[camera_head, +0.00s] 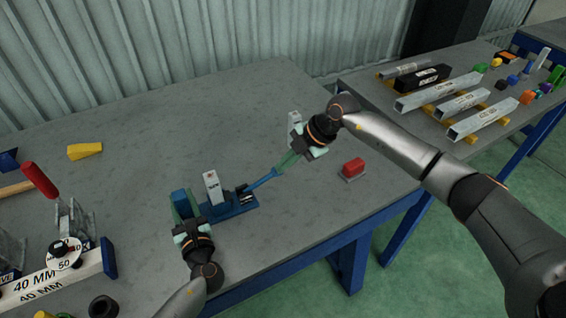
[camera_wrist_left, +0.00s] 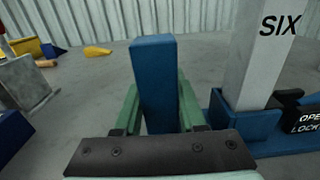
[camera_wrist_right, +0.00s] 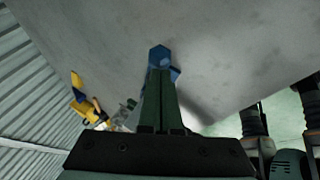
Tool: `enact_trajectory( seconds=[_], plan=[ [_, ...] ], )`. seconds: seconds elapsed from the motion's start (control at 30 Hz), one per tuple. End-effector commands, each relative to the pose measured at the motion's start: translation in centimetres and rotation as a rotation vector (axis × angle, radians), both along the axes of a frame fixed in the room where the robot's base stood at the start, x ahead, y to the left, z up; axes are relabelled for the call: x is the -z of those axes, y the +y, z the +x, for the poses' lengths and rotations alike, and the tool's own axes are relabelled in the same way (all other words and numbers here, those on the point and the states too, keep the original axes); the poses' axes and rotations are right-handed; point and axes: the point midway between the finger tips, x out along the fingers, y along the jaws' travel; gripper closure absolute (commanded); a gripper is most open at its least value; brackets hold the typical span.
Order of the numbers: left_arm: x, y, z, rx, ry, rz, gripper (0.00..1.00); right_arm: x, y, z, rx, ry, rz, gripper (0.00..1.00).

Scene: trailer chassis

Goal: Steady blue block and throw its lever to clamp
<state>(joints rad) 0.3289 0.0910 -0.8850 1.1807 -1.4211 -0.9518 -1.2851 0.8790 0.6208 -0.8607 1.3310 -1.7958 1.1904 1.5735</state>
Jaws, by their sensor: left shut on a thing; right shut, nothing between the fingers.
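The blue block (camera_head: 236,209) sits on the table with a white upright post (camera_head: 212,187) marked SIX in the left wrist view (camera_wrist_left: 262,55). My left gripper (camera_head: 184,207) is shut around the block's blue upright piece (camera_wrist_left: 155,75) at its left end. A blue lever (camera_head: 262,179) slants out from the block to the right, beside a black OPEN/LOCK label (camera_wrist_left: 305,117). My right gripper (camera_head: 281,168) is shut and empty, its fingertips at the lever's far end. In the right wrist view the lever's blue end (camera_wrist_right: 159,55) lies just beyond the tips; contact cannot be told.
A grey post (camera_head: 294,122) stands behind my right gripper. A red block (camera_head: 354,167) lies to the right. The table's back middle is clear.

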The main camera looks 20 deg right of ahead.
Motion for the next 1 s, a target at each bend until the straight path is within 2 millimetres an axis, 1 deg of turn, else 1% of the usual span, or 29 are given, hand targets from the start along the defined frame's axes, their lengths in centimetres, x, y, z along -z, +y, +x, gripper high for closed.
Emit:
enact_trajectory(
  seconds=[0.03,0.17,0.5,0.67,0.77,0.87,1.0],
  plan=[
    [0.0,0.0,0.0,0.0,0.0,0.0,1.0,0.1,-0.3,0.0,0.004,0.001,-0.006,1.0],
    [0.0,0.0,0.0,0.0,0.0,0.0,1.0,-0.2,-0.3,0.1,0.004,0.001,-0.006,1.0],
    [0.0,0.1,0.0,-0.001,0.0,0.001,1.0,-1.5,-0.2,0.0,0.002,0.0,-0.004,1.0],
    [0.0,0.1,0.0,-0.001,0.0,0.001,1.0,-2.3,0.0,-0.4,0.0,-0.002,-0.004,1.0],
    [0.0,0.1,0.0,-0.001,0.0,0.001,1.0,-3.4,0.1,-1.0,0.0,-0.003,-0.006,1.0],
    [0.0,0.1,0.0,-0.001,0.0,0.001,1.0,-5.0,0.4,-2.0,0.0,-0.005,-0.006,1.0],
    [0.0,0.1,0.0,-0.001,0.0,0.001,1.0,-7.8,-1.7,-2.7,0.006,-0.005,-0.006,1.0]
  ],
)
